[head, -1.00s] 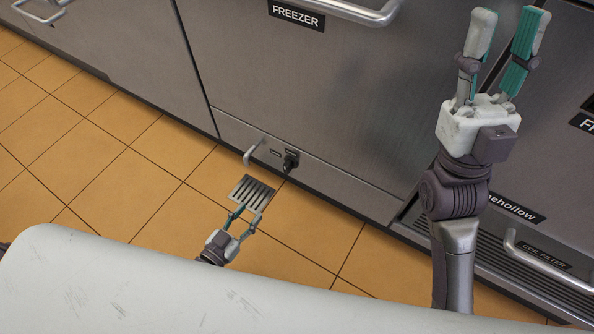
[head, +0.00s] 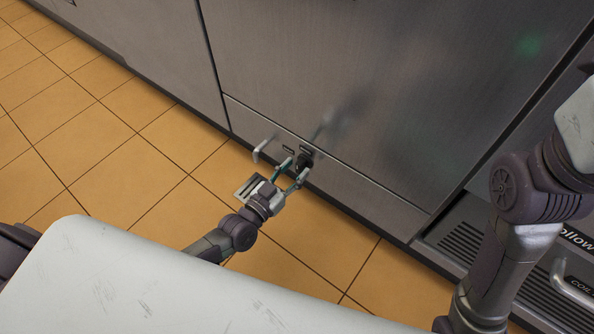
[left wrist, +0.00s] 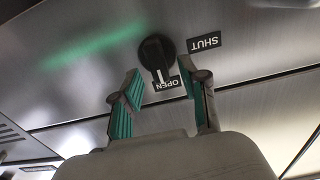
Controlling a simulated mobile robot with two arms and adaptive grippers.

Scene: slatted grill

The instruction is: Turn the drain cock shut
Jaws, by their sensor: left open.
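The drain cock is a black round knob (head: 305,160) low on the steel cabinet front. It also shows in the left wrist view (left wrist: 156,56), where its white mark points at the OPEN label (left wrist: 168,83). The SHUT label (left wrist: 203,43) sits to its right; both labels look upside down there. My left gripper (head: 294,172) is open, its fingers pointing at the knob. In the left wrist view the fingertips (left wrist: 162,86) stand apart either side of the OPEN label, short of the knob. I see no contact. My right arm is at the right edge; its fingers are out of frame.
A grey bent spout or handle (head: 262,149) sticks out left of the knob. A vent with slats (head: 465,240) is at the right. The tiled floor at left is clear.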

